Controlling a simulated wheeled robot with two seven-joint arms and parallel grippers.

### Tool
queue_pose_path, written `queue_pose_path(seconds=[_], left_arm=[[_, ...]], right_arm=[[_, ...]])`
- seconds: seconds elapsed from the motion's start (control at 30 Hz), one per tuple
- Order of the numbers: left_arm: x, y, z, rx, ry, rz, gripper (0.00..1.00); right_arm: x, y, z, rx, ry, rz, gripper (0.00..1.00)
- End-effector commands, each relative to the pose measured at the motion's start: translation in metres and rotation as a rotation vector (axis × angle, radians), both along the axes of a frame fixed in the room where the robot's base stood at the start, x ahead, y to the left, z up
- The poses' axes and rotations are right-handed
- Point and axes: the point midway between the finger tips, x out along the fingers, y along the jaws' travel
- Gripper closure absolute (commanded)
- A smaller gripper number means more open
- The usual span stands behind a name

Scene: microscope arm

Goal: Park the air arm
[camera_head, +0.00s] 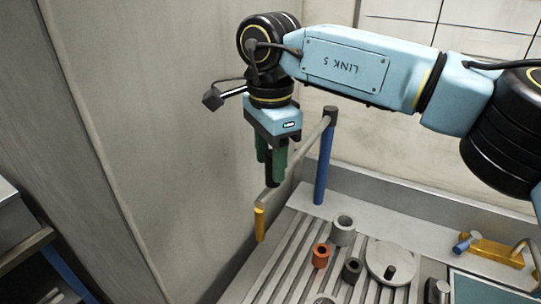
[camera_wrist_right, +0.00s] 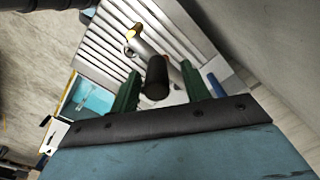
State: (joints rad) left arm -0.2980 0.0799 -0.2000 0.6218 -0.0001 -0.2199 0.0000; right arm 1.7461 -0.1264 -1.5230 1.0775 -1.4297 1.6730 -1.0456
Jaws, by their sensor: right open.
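The air arm is a grey bar (camera_head: 304,155) reaching out from a blue post (camera_head: 323,168) with a dark cap, and it ends in a yellow tip (camera_head: 260,224) hanging down at the near left. An upright black knob (camera_wrist_right: 157,77) stands on the bar. My right gripper (camera_head: 272,170) points down over the bar, its green fingers open. In the right wrist view the knob lies between the fingers (camera_wrist_right: 161,88), with gaps visible at both sides. In the head view the fingers partly hide the knob. My left gripper is not in view.
Below is a slotted metal bed (camera_head: 285,262) with an orange ring (camera_head: 320,255), a grey cylinder (camera_head: 342,229), a dark cylinder (camera_head: 352,270) and a round disc (camera_head: 391,262). A yellow fixture (camera_head: 492,250) stands at right. A plain wall panel (camera_head: 150,140) rises close on the left.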

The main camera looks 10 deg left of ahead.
Motion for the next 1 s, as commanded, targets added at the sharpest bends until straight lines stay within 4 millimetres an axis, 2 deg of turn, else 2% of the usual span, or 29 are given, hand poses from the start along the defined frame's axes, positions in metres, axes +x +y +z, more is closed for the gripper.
queue_pose_path(seconds=[0.13, 0.27, 0.5, 0.7, 0.83, 1.0], left_arm=[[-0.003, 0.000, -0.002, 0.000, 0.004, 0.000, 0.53], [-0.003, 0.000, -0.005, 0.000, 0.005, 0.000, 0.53], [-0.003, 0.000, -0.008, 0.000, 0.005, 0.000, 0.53], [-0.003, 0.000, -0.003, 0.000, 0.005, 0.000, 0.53], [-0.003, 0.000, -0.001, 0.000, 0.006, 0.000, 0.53], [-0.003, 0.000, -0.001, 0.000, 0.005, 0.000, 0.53]], right_arm=[[0.000, 0.000, 0.006, 0.000, -0.001, 0.000, 0.53], [0.000, 0.000, 0.026, 0.000, -0.004, -0.001, 0.53], [0.000, 0.001, 0.082, 0.001, -0.003, -0.001, 0.53], [0.000, 0.001, 0.119, 0.001, -0.002, 0.000, 0.53], [0.000, 0.001, 0.130, 0.001, -0.001, 0.000, 0.53], [0.000, 0.000, 0.134, 0.000, 0.000, 0.001, 0.53]])
